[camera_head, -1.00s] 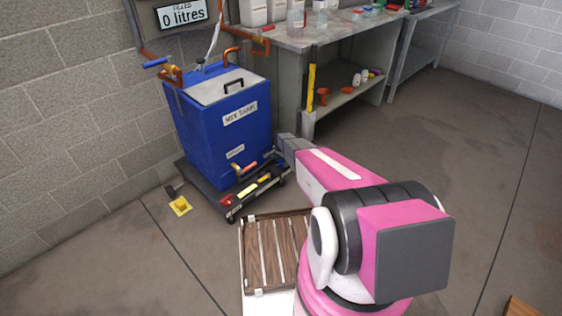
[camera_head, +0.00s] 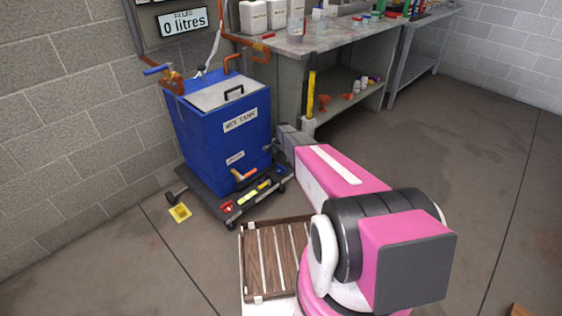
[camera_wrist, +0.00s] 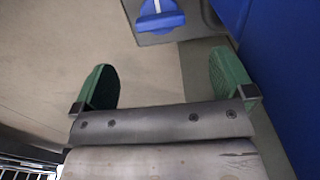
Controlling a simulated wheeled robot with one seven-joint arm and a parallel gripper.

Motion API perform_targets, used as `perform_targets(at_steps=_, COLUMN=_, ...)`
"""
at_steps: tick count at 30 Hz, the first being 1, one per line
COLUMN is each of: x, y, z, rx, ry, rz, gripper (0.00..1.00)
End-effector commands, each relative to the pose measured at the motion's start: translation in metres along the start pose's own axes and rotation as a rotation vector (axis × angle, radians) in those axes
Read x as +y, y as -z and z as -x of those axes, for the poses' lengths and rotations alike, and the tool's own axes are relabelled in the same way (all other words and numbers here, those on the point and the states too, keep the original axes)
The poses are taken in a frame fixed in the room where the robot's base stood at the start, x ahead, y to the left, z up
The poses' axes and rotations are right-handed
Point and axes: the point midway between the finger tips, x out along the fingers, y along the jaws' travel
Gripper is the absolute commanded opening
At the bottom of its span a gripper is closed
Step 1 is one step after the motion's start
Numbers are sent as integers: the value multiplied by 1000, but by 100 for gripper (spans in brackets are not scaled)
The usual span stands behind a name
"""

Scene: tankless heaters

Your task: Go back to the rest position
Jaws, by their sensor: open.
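My gripper (camera_wrist: 166,72) is open and empty in the wrist view, its two green-padded fingers wide apart with bare floor between them. A blue surface fills the right side of that view, close to the right finger. A blue piece with a white bar (camera_wrist: 160,20) lies beyond the fingertips at the top.
The tank stands on a dark wheeled base (camera_head: 232,205) by the block wall. A workbench (camera_head: 330,35) with bottles is behind it. A yellow pedal (camera_head: 180,212) is on the floor. A wooden slatted tray (camera_head: 275,219) sits beside my arm. Open floor (camera_head: 470,190) lies to the right.

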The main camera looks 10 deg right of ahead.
Motion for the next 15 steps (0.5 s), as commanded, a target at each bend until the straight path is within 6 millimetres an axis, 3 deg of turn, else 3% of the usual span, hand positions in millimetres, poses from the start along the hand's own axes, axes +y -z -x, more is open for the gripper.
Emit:
perform_targets(at_steps=4, x=0, y=0, z=10, rx=0, ry=-1, rz=0, gripper=100)
perform_targets(at_steps=15, x=0, y=0, z=10, rx=0, ry=-1, rz=0, gripper=100)
